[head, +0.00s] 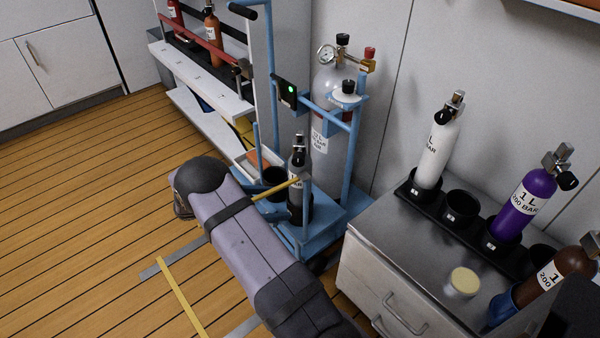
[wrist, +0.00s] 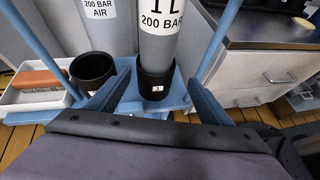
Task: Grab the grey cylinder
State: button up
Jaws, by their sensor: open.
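The grey cylinder (head: 296,172) stands upright in a black holder (wrist: 155,86) on a blue cart (head: 325,218). It has a dark valve on top in the head view. In the wrist view the grey cylinder (wrist: 158,46) shows a white label reading 200 BAR, and its top is out of frame. My gripper (wrist: 157,72) is open, with one finger on each side of the cylinder and holder in the picture. I cannot tell whether the fingers touch it.
An empty black holder (wrist: 92,70) is beside the cylinder. A large grey cylinder (head: 336,105) stands behind it on the cart, among blue posts (head: 352,150). A cabinet (head: 400,250) with white and purple cylinders is at right. Wooden floor (head: 80,200) is open at left.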

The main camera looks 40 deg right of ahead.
aim_at(290, 190)
jog(key=d+r, duration=0.1)
jog(key=d+r+h+p, duration=0.1)
jog(key=d, duration=0.1)
jog(key=shift+w+r+n, duration=0.2)
jog(key=shift+n, duration=0.1)
jog(key=shift+b+x, duration=1.15)
jog(key=shift+x, duration=2.55)
jog(key=shift+s+a+f, duration=0.1)
jog(key=shift+f, duration=0.05)
jog(key=shift+c, duration=0.3)
grip_shut()
jog(key=shift+r, duration=0.25)
